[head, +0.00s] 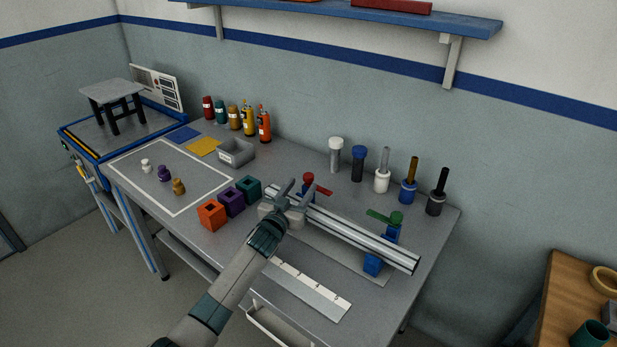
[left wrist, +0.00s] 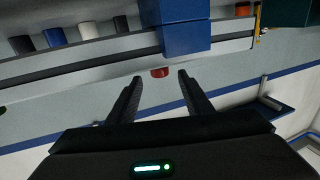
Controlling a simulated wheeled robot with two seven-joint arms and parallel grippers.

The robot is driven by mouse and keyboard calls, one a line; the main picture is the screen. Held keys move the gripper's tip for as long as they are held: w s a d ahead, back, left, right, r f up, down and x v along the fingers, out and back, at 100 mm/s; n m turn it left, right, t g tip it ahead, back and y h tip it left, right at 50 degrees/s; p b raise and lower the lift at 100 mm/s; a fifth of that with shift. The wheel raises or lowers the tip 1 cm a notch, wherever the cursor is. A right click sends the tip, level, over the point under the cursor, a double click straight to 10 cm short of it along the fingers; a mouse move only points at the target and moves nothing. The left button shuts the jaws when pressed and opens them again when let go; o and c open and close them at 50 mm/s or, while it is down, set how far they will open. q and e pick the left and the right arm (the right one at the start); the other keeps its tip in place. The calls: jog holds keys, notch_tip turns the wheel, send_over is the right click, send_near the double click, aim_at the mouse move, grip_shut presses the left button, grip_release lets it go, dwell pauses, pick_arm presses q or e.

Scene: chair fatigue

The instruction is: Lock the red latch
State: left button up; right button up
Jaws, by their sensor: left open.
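The red latch (head: 309,178) has a round red knob and a short red lever (head: 323,190) pointing right, on a blue clamp (head: 307,193) at the left part of a silver rail (head: 350,233). My left gripper (head: 296,188) is open and empty, just left of the latch. In the left wrist view, a red part (left wrist: 160,72) shows between and beyond the open fingertips, below a blue block (left wrist: 185,32); contact cannot be told. My right gripper is not in view.
A green-handled latch (head: 380,215) stands on the rail's right part. Orange, purple and green blocks (head: 211,214) sit left of my gripper. Several capped cylinders (head: 382,180) stand behind the rail. A white ruler plate (head: 308,287) lies in front. A shelf (head: 350,14) hangs above.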

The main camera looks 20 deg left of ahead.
aim_at(306, 179)
pick_arm(q)
jog(key=shift+w+d, duration=0.15)
jog(key=shift+w, duration=1.5)
jog(key=shift+w+d, duration=0.15)
jog(key=shift+w, duration=1.5)
jog(key=shift+p, duration=0.3)
grip_shut()
